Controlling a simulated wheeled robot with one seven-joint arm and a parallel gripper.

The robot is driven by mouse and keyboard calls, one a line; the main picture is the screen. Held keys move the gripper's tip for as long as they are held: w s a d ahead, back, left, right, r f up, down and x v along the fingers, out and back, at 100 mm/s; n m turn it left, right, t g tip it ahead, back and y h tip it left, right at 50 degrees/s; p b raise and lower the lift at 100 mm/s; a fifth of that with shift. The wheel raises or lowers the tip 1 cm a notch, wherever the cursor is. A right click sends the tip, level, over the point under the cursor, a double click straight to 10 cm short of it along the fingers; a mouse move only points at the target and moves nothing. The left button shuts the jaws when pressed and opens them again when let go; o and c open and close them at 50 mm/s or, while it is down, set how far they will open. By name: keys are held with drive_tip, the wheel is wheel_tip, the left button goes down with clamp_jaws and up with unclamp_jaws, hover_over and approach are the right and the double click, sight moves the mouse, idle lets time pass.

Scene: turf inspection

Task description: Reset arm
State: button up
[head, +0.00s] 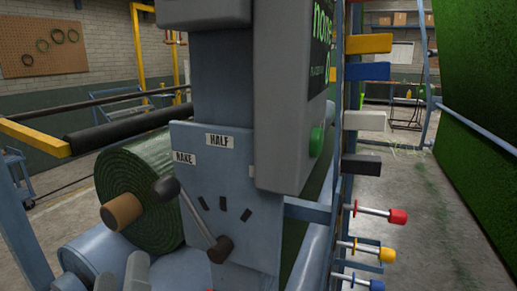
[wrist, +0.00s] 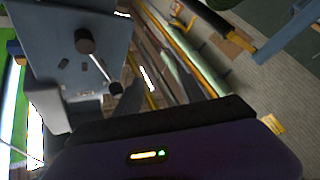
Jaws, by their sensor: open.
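My gripper (head: 122,275) shows only in part, as pale grey pieces at the bottom left edge of the head view. It is open, and I see nothing between its jaws. It is below and left of a lever (head: 197,217) with dark ends on a blue-grey panel (head: 255,225). The lever slants from upper left to lower right, and its upper end is below the RAKE label (head: 185,158). In the wrist view the lever (wrist: 99,65) shows at upper left, apart from the dark purple casing (wrist: 200,150) with a lit strip. The fingertips are not clear there.
A green turf roll (head: 140,185) with a brown core lies behind the panel. A grey screen box (head: 280,95) with a green button stands above. Red, yellow and blue knobs (head: 398,216) stick out at right. Open floor (head: 430,215) lies right, beside a green turf wall (head: 480,90).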

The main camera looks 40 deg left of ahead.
drive_tip(key=w+d+f+m+t+h, duration=0.15)
drive_tip(key=d+f+m, duration=0.25)
drive_tip(key=d+f, duration=0.6)
drive_tip(key=w+d+f+m+t+h, duration=0.1)
drive_tip(key=w+d+f+m+h, duration=0.2)
drive_tip(key=d+f, duration=0.75)
drive_tip(key=s+d+f+m+h, duration=0.2)
drive_tip(key=s+d+m+h, duration=0.1)
drive_tip(key=d, duration=0.6)
drive_tip(key=s+d+f+m+g+h, duration=0.1)
drive_tip(key=s+d+m+h, duration=0.3)
drive_tip(key=d, duration=0.6)
drive_tip(key=s+d+f+m+h, duration=0.3)
drive_tip(key=s+d+f+h, duration=0.1)
drive_tip(key=d, duration=0.5)
drive_tip(key=shift+s+d+m+h+b, duration=0.15)
drive_tip(key=shift+s+m+h+b, duration=0.25)
drive_tip(key=shift+s+h, duration=0.4)
